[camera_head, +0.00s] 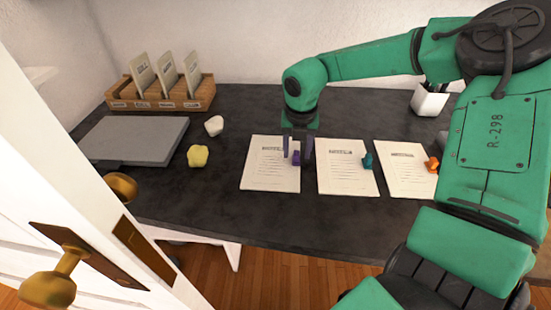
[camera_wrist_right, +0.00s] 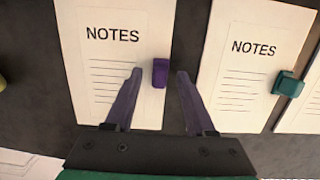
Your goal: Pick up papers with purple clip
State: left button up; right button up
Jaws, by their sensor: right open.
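The papers with the purple clip (camera_head: 270,175) lie flat on the dark desk, leftmost of three paper stacks. They also show in the right wrist view (camera_wrist_right: 98,62), printed "NOTES". The purple clip (camera_wrist_right: 160,73) sits on their right edge and shows partly beside a finger in the head view (camera_head: 296,158). My right gripper (camera_head: 299,152) is open and points down over that edge. In the right wrist view its fingers (camera_wrist_right: 157,75) stand on either side of the clip, with nothing gripped. Whether the fingertips touch the paper I cannot tell. My left gripper is out of view.
Papers with a teal clip (camera_head: 342,172) and papers with an orange clip (camera_head: 405,172) lie to the right. A grey slab (camera_head: 135,138), yellow lump (camera_head: 198,156), white lump (camera_head: 214,125) and wooden file rack (camera_head: 160,96) stand left. A white door (camera_head: 60,200) is at front left.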

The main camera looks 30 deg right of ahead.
grip_shut()
jog(key=shift+r, duration=0.15)
notch_tip(320, 180, up, 20)
dwell(0.4)
